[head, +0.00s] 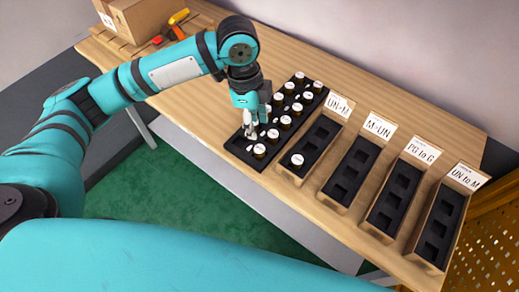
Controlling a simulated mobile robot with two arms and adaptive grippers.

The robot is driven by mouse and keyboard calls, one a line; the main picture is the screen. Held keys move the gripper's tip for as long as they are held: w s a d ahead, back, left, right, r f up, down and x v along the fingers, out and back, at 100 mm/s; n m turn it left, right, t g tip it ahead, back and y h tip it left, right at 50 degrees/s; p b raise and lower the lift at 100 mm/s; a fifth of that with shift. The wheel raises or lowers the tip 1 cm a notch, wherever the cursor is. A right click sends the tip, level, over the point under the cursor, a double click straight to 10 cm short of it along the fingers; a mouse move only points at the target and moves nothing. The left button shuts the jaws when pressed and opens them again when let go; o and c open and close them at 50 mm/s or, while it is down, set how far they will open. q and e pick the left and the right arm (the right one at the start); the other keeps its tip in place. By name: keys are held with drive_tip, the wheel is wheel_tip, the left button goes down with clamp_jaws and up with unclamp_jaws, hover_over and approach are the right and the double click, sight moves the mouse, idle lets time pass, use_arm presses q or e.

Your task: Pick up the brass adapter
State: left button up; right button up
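I cannot make out a brass adapter. A black rack (233,148) on the wooden table holds several dark round pieces with white tops. One of them (260,151) stands near the rack's front end. My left gripper (252,130) points down over the left side of the rack, close to these pieces. Its fingers are small and partly merge with the white tops, so I cannot tell whether they are open or touching a piece. The gripper and wrist hide part of the rack. My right gripper is not in view.
Several labelled wooden bins (358,172) with black slotted inserts stand right of the rack. The nearest holds one white-topped piece (297,160); the others look empty. A cardboard box (140,18) and tools (178,33) lie at the back left. Bare table (280,50) lies behind the rack.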

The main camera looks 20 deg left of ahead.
use_arm(q)
hover_over(259, 148)
wheel_tip(259, 148, down, 6)
drive_tip(key=shift+s+f+p, duration=0.15)
drive_tip(key=shift+p, duration=0.2)
wheel_tip(259, 148, down, 4)
drive_tip(key=shift+f+p, duration=0.1)
drive_tip(key=shift+p, duration=0.65)
drive_tip(key=shift+d+f, duration=0.1)
drive_tip(key=shift+f, duration=0.45)
clamp_jaws()
